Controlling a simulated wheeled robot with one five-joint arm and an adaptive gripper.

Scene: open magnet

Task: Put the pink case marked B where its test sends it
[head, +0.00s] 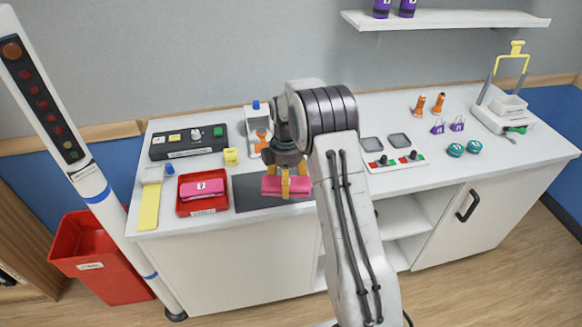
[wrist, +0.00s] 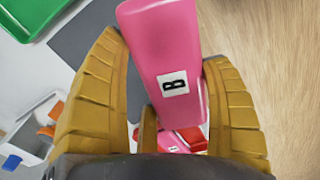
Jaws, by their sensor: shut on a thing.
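My gripper (head: 286,190) is shut on the pink case (wrist: 165,55), with yellow fingers on either side of it. The letter B on a white label faces the wrist camera. In the head view the held case (head: 271,187) is over or just in front of the dark grey mat (head: 246,198); I cannot tell its exact height. Another pink case (head: 203,189) with a label lies in the red tray (head: 181,210), left of my gripper. Its label is too small to read.
A black panel with several knobs (head: 190,148), a yellow block (head: 231,156) and a yellow strip (head: 149,205) are on the counter's left. A red bin (head: 85,250) stands on the floor. A two-pad panel (head: 400,165) and small items are right of my arm.

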